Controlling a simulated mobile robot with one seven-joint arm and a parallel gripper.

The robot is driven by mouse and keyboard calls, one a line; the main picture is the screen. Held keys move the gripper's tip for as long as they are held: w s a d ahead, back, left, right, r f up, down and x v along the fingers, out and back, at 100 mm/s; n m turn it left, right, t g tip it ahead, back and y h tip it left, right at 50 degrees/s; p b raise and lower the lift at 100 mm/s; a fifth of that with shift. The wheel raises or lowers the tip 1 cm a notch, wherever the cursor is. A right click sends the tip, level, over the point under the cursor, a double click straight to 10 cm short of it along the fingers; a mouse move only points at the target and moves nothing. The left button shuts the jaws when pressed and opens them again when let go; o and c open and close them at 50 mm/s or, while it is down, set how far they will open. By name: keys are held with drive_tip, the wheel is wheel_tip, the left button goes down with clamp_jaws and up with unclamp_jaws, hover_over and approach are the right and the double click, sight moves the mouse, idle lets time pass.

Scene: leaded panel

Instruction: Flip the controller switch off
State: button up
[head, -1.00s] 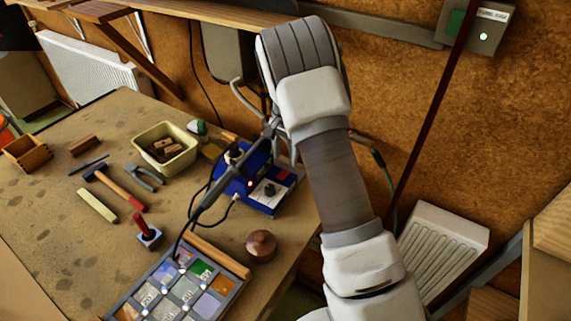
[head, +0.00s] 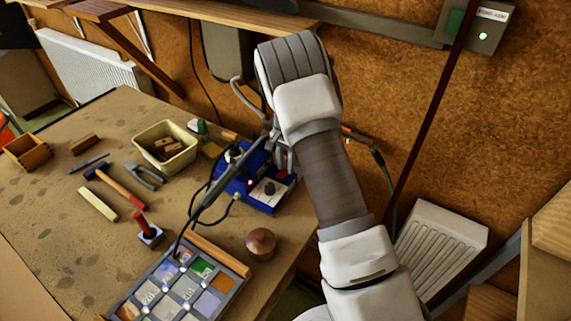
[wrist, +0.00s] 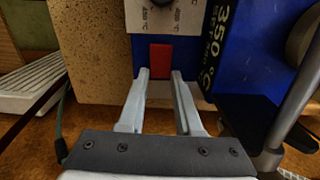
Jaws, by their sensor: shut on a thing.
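The blue controller (head: 258,203) stands at the bench's right edge, with a pale front panel, a black knob (head: 269,188) and a small red light. In the wrist view its red switch (wrist: 160,58) sits below the pale panel (wrist: 165,18), beside a "350 °C" label (wrist: 212,45). My gripper (wrist: 160,73) has one fingertip on each side of the red switch and is shut on it. In the head view my gripper (head: 283,160) reaches down to the controller's right end, where the fingers hide the switch.
A metal rod (wrist: 297,95) stands close right of my fingers in the wrist view. A brown round knob (head: 260,243) and a cream tub (head: 166,148) are on the bench.

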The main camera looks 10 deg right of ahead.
clamp_jaws()
drive_tip(key=shift+s+a+f+t+h+b, duration=0.15)
drive_tip(key=shift+t+h+b, duration=0.25)
drive_tip(key=shift+b, duration=0.35)
drive_tip(key=shift+s+a+r+t+h+b, duration=0.1)
drive_tip(key=shift+s+r+t+h+b, duration=0.15)
drive_tip(key=shift+t+h+b, duration=0.4)
drive_tip(key=shift+w, duration=0.1)
drive_tip(key=o, duration=1)
unclamp_jaws()
drive_tip(key=shift+c, duration=0.2)
drive_tip(key=shift+r, duration=0.15)
drive_tip(key=v, duration=1.7)
drive_tip(key=shift+b, duration=0.35)
drive_tip(key=shift+r, duration=0.15)
